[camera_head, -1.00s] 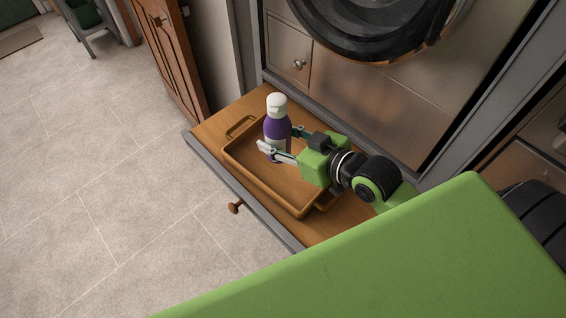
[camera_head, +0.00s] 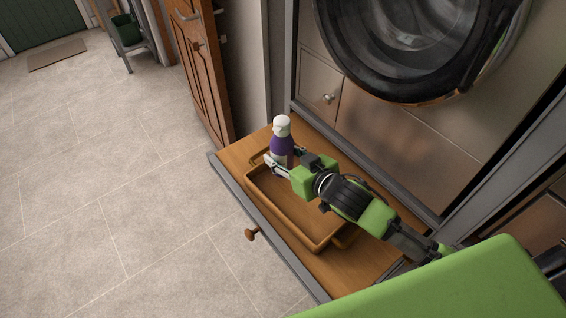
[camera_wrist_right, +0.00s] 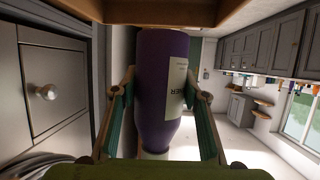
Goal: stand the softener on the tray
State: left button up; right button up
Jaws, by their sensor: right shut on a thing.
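The softener is a purple bottle (camera_head: 282,146) with a white cap, upright at the far-left end of the brown tray (camera_head: 319,246). My right gripper (camera_head: 286,159) is shut on it from the side. In the right wrist view the bottle (camera_wrist_right: 160,85) shows upside down between the two fingers (camera_wrist_right: 160,105), with part of its pale label visible. Its base is close to the tray floor; I cannot tell whether it touches. The gripper and arm hide part of the tray. My left gripper is not in view.
The tray lies on a pulled-out wooden drawer board (camera_head: 366,262) with a round knob (camera_head: 251,235). A washing machine door (camera_head: 420,45) is above and behind. A wooden cabinet door (camera_head: 200,75) stands to the left. The tiled floor (camera_head: 110,180) is clear.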

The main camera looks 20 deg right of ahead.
jog(key=w+f, duration=0.3)
jog(key=f, duration=0.1)
jog(key=shift+w+d, duration=0.15)
jog(key=shift+d, duration=0.2)
jog(key=shift+f, duration=1.55)
jog(key=o, duration=1.5)
jog(key=shift+f, duration=0.1)
jog(key=v, duration=1.2)
jog(key=shift+f, duration=0.1)
